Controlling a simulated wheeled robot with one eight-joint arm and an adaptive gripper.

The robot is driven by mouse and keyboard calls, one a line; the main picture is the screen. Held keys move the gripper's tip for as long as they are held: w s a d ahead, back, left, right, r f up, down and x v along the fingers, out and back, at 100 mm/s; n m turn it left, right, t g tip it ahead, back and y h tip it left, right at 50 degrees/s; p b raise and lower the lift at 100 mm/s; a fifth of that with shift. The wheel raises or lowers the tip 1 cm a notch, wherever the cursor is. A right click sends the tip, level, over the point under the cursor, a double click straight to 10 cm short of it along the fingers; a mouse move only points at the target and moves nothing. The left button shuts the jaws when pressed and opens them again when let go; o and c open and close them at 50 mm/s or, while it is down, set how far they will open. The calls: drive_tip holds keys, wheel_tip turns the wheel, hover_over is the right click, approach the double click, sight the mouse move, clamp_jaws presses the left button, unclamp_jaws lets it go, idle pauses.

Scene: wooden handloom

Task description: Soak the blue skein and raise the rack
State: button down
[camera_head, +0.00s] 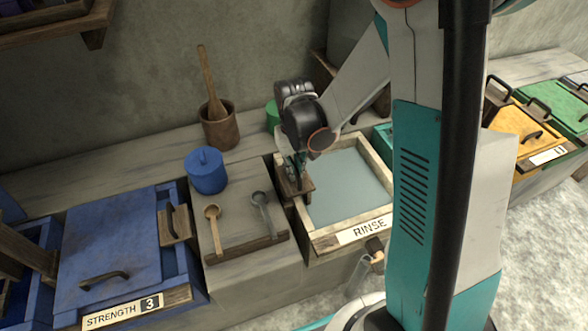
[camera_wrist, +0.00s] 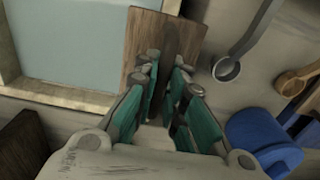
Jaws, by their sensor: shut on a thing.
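My gripper (camera_head: 293,178) is at the left edge of the rinse basin (camera_head: 325,242). It is shut on a dark upright handle (camera_wrist: 171,88) fixed to a small wooden block (camera_wrist: 138,38). In the head view the block (camera_head: 305,186) sits at the basin's left rim, partly hidden by my fingers. A similar block with a dark handle (camera_head: 173,222) is at the right side of the blue vat (camera_head: 110,235), labelled strength 3. The vat's blue lid lies over it. I cannot make out a blue skein or a skein rack.
A lidded blue pot (camera_head: 206,174), a wooden spoon (camera_head: 213,224) and a grey ladle (camera_head: 264,210) stand or lie left of the basin. A wooden mortar (camera_head: 220,130) is behind. Yellow (camera_head: 510,128) and green (camera_head: 553,105) vats are at right. My arm hides part of the counter.

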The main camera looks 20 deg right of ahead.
wheel_tip(320, 180, up, 13)
drive_tip(key=p, duration=0.8)
drive_tip(key=shift+p, duration=0.35)
drive_tip(key=shift+c, duration=2)
unclamp_jaws()
wheel_tip(320, 180, up, 7)
drive_tip(key=p, duration=0.4)
drive_tip(key=shift+p, duration=0.35)
drive_tip(key=shift+r, duration=0.15)
